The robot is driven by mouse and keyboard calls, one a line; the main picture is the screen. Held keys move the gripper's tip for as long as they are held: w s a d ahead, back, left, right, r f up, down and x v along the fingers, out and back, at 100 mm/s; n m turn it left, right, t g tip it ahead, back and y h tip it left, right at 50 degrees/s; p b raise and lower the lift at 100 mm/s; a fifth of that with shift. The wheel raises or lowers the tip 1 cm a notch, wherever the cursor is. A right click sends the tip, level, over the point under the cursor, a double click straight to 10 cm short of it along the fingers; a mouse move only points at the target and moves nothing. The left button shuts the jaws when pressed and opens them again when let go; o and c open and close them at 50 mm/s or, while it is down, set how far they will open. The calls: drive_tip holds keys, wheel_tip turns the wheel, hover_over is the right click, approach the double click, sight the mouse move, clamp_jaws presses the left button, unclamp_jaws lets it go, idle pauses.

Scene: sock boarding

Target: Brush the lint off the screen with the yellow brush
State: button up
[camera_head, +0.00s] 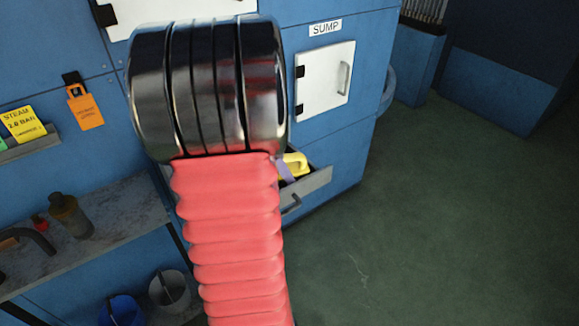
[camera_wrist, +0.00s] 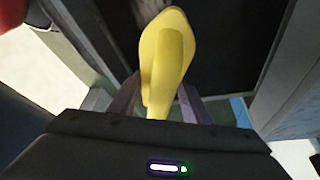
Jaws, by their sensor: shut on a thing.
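The yellow brush (camera_wrist: 165,55) stands out in the middle of the wrist view, its smooth yellow body rising from between my fingers. My gripper (camera_wrist: 157,104) is shut on it. In the head view a small part of the yellow brush (camera_head: 296,162) shows just right of my red arm sleeve, at the open grey drawer (camera_head: 308,187) below the sump hatch. My arm hides most of the gripper there. The brush's bristles are not clear. I cannot make out the screen or any lint.
A white hatch (camera_head: 323,80) with a handle is closed under the SUMP label (camera_head: 325,27). A shelf (camera_head: 110,225) at left holds a brown bottle (camera_head: 70,215). Buckets (camera_head: 170,291) stand below it. The green floor (camera_head: 440,220) at right is clear.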

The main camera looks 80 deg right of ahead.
drive_tip(key=shift+w+a, duration=0.8)
drive_tip(key=shift+a, duration=0.15)
drive_tip(key=shift+w+a+f, duration=0.15)
drive_tip(key=shift+w+a, duration=1.15)
drive_tip(key=shift+a, duration=0.2)
drive_tip(key=shift+w+a, duration=1.3)
drive_tip(key=shift+a, duration=0.2)
drive_tip(key=shift+s+d, duration=1.35)
drive_tip(key=shift+d, duration=0.15)
